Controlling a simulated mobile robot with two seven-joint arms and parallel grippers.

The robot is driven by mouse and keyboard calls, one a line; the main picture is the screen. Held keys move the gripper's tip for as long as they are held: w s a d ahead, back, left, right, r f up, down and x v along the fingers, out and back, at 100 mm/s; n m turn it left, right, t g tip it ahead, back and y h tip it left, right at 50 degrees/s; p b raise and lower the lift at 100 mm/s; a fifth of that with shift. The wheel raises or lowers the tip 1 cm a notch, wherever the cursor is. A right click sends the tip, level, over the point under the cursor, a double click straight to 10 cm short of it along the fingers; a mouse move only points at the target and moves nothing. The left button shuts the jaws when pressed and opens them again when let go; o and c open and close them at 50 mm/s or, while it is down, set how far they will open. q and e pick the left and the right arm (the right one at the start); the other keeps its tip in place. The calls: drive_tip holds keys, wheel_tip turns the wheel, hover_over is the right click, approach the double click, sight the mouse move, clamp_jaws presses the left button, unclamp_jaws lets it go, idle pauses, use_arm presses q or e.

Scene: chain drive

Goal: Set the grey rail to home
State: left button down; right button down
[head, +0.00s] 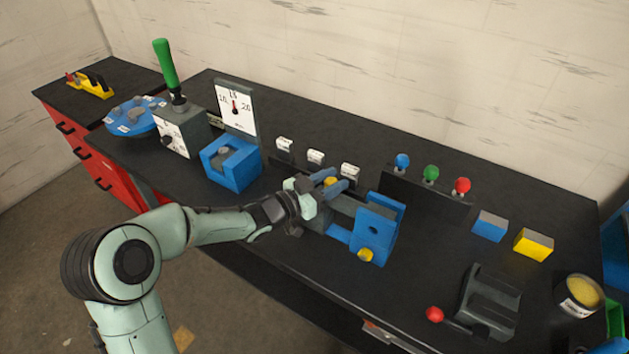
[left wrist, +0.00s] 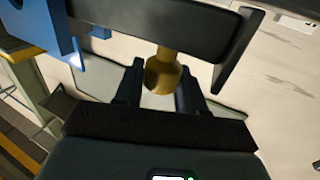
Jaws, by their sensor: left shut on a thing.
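The grey rail (head: 346,205) runs into a blue block (head: 375,226) at the middle of the bench. In the left wrist view the rail (left wrist: 140,25) crosses the top as a dark bar, with a brass-yellow knob (left wrist: 162,72) standing out from it. My left gripper (head: 327,181) is at the rail's left part, shut on the yellow knob; its fingers also show around the knob in the left wrist view (left wrist: 160,88). Three small white tags (head: 315,156) stand behind the rail; their writing is too small to read. My right gripper is not in view.
A second yellow knob (head: 365,254) is on the blue block's front. Blue, green and red knobs (head: 431,173) stand behind it to the right. A blue box (head: 236,164) is at the left. A grey lever unit with a red ball (head: 434,314) is at the front right.

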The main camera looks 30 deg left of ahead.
use_arm(q)
drive_tip(key=shift+d, duration=0.25)
drive_tip(key=c, duration=0.8)
unclamp_jaws()
drive_tip(key=shift+d, duration=0.1)
drive_tip(key=shift+s+a, duration=0.4)
drive_tip(key=shift+s, duration=0.05)
drive_tip(key=v, duration=1.2)
drive_tip(key=shift+s+d+b, duration=0.1)
drive_tip(key=shift+s+b, duration=0.1)
drive_tip(key=shift+b, duration=0.1)
